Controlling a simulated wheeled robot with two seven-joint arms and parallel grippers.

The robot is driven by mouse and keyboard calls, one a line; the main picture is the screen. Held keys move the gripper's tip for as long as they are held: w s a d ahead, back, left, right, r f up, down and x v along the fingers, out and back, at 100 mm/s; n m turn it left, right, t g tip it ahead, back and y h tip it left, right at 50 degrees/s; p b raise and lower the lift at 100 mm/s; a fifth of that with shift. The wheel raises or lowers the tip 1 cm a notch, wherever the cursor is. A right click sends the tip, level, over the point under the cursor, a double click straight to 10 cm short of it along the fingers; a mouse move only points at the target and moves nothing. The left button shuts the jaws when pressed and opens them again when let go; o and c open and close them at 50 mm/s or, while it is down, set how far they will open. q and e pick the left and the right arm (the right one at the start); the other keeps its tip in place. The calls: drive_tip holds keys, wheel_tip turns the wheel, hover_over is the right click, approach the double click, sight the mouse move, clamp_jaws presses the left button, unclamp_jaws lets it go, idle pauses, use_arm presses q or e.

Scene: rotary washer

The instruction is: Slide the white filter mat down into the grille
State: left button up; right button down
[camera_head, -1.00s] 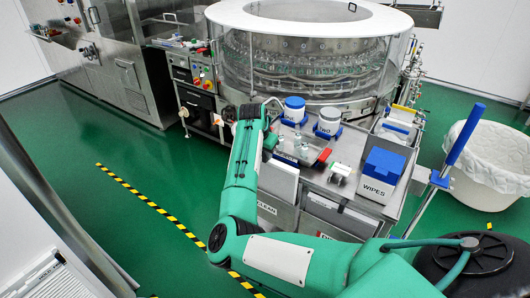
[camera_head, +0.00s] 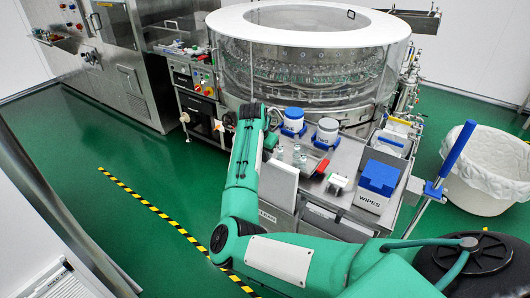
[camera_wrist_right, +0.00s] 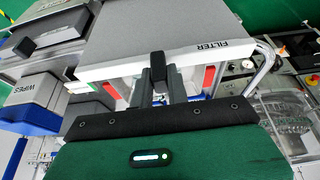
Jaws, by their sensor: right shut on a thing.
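The white filter mat (camera_wrist_right: 165,30) is a flat panel labelled FILTER along its near edge in the right wrist view. My right gripper (camera_wrist_right: 158,85) is shut on the middle of that edge. In the head view a white panel, which looks like the same mat (camera_head: 279,185), hangs upright below my right wrist (camera_head: 268,138), in front of the trolley's side; the fingers are hidden there. A white slatted piece (camera_head: 62,284) with a small label shows at the lower left; I cannot tell whether it is the grille. My left gripper is not in view.
A white bin (camera_head: 490,165) is at right. Green floor (camera_head: 110,235) is clear at left.

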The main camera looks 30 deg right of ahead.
drive_tip(key=shift+r+p, duration=0.7)
drive_tip(key=shift+r, duration=0.35)
wheel_tip(320, 180, up, 8)
drive_tip(key=p, duration=0.7)
wheel_tip(320, 180, up, 8)
drive_tip(key=p, duration=0.4)
drive_tip(key=shift+f, duration=0.25)
